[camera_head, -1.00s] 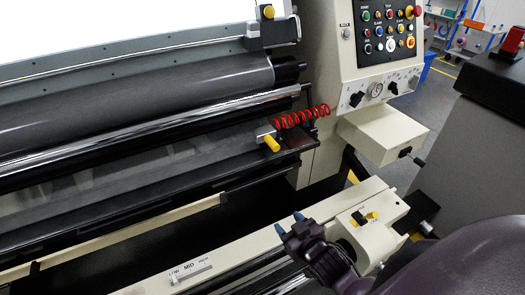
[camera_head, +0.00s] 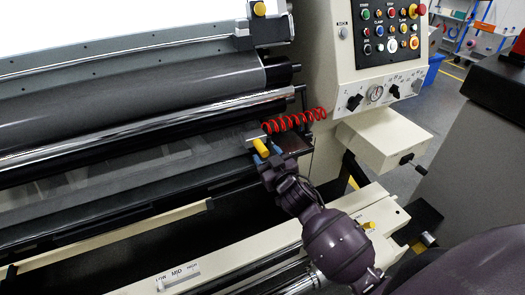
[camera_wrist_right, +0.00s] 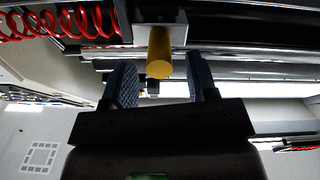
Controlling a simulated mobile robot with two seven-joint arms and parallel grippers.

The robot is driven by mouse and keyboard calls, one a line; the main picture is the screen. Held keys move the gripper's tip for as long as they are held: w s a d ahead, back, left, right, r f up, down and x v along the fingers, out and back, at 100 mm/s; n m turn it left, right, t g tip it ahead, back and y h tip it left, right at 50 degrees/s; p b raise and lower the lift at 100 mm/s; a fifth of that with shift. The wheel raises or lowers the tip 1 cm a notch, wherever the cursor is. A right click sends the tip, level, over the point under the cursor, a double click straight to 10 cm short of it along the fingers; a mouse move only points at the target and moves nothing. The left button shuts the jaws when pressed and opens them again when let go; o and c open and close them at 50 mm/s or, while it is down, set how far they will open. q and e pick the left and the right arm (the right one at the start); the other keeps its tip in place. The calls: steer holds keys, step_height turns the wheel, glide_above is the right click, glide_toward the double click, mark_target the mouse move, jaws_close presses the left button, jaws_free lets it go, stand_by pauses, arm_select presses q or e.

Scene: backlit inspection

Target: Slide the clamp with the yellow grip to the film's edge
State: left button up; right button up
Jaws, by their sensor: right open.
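The clamp (camera_head: 255,137) is a small metal block with a yellow grip (camera_head: 262,148), at the right end of the lower bed, beside the red coiled hose. My right gripper (camera_head: 267,155) has its blue fingertips at the yellow grip. In the right wrist view, the open fingers (camera_wrist_right: 161,82) stand either side of the yellow grip (camera_wrist_right: 159,53), with gaps on both sides. A translucent grey film (camera_head: 120,175) appears to lie along the bed to the left of the clamp; its exact edge is hard to make out. My left gripper is not in view.
A red coiled hose (camera_head: 294,120) lies just right of the clamp. A chrome bar (camera_head: 150,122) and a dark roller (camera_head: 140,98) run behind it. Another yellow-topped fitting (camera_head: 259,9) stands by the bright panel. A cream rail with a LOW/MID/HIGH label (camera_head: 178,275) is in front.

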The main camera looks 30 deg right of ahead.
mark_target(259, 148)
steer(key=w, duration=0.2)
steer(key=shift+w+d, duration=0.1)
steer(key=shift+w, duration=0.3)
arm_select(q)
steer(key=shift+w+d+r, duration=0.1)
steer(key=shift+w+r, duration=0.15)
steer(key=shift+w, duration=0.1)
arm_select(e)
steer(key=shift+w, duration=0.2)
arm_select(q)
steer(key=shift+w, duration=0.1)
arm_select(e)
steer(key=shift+c, duration=0.3)
